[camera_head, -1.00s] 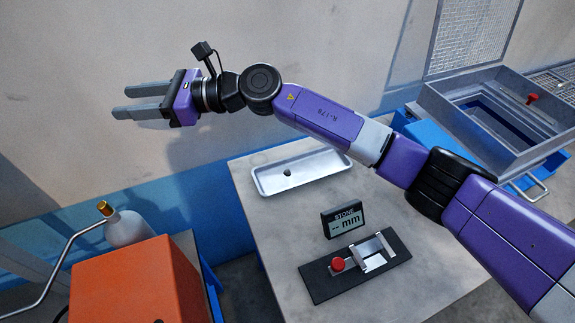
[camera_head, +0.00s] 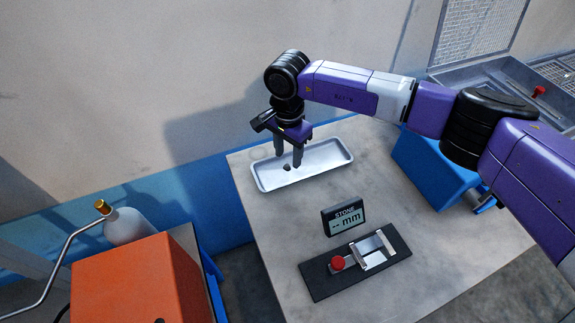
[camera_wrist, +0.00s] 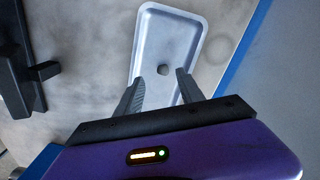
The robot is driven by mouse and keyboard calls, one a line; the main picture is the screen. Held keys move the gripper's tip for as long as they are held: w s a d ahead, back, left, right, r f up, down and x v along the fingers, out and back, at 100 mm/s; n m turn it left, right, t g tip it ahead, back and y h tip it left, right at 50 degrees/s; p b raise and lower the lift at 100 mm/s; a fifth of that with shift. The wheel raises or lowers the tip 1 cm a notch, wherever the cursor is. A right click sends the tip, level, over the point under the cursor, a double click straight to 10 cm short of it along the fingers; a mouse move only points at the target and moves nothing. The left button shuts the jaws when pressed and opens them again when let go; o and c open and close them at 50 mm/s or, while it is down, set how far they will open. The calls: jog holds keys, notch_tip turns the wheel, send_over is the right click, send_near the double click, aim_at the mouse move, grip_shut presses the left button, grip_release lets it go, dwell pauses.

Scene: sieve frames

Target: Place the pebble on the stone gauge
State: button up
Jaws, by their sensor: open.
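The pebble (camera_head: 287,167) is a small dark grey stone lying in the shallow white tray (camera_head: 330,168). In the wrist view the pebble (camera_wrist: 162,70) lies on the tray floor, just beyond and between my fingertips. My gripper (camera_head: 289,163) points down over the tray, open and empty, with its fingers apart. In the wrist view my gripper (camera_wrist: 158,75) straddles the line to the pebble without touching it. The stone gauge (camera_head: 330,277) is a black base with a metal slide and a red knob. Its display (camera_head: 344,218) reads "STONE -- mm".
The gauge stands in front of the tray on a grey table (camera_head: 270,225). An orange box (camera_head: 140,285) and a white bottle (camera_head: 125,227) are at the left. A blue box (camera_head: 430,165) and a metal sieve frame (camera_head: 480,92) are at the right.

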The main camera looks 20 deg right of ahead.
aim_at(288, 166)
jog(key=shift+w+f+p, duration=0.15)
jog(key=shift+f+p, duration=0.15)
jog(key=shift+f, duration=0.85)
jog(key=shift+w+f+p, duration=0.1)
jog(key=shift+f+p, duration=0.2)
jog(key=shift+f, duration=0.85)
grip_shut()
